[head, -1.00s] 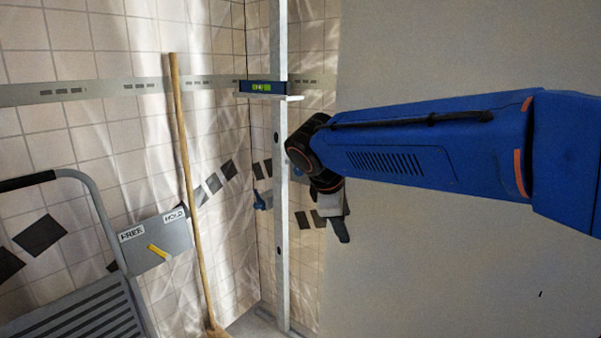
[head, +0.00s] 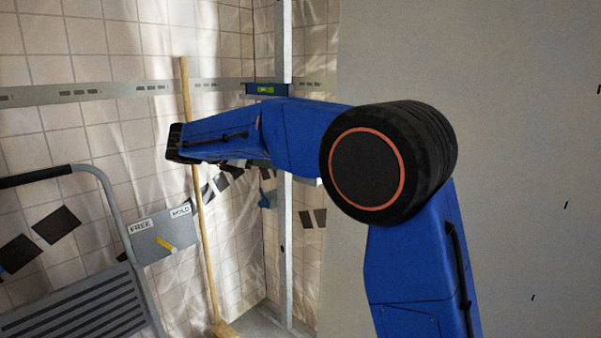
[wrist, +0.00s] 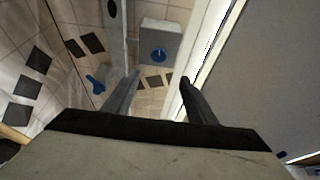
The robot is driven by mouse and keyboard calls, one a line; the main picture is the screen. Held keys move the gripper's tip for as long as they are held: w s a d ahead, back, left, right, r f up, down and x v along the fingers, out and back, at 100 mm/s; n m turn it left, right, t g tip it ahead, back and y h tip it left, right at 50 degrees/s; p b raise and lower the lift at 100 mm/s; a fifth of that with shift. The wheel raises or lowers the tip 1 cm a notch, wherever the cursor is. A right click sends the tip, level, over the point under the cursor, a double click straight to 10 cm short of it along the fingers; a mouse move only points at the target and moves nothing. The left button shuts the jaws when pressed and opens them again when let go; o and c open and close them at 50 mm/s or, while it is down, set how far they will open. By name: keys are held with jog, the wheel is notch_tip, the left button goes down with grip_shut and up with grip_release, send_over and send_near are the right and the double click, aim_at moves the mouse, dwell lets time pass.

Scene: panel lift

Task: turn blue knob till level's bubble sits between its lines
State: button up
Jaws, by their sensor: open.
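The level (head: 266,89) is a dark blue bar with a green vial, set across the upright metal rail near the corner. Its bubble and lines are too small to read. In the wrist view a round blue knob (wrist: 158,55) sits on a grey box (wrist: 172,40). A second blue piece (wrist: 96,84) shows to its left, past the rail. My gripper (wrist: 160,78) is open and empty; its fingers point toward the box, with the knob between them in the picture and apart from both. In the head view my arm hides the gripper and grey box.
A grey plate with a yellow lever (head: 166,243) is marked FREE and HOLD. A step ladder (head: 85,300) stands at left. A plain panel (head: 520,60) fills the right.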

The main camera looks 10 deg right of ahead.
jog(key=x, duration=1.7)
jog(key=shift+w, duration=0.3)
jog(key=shift+a, duration=0.1)
jog(key=c, duration=1)
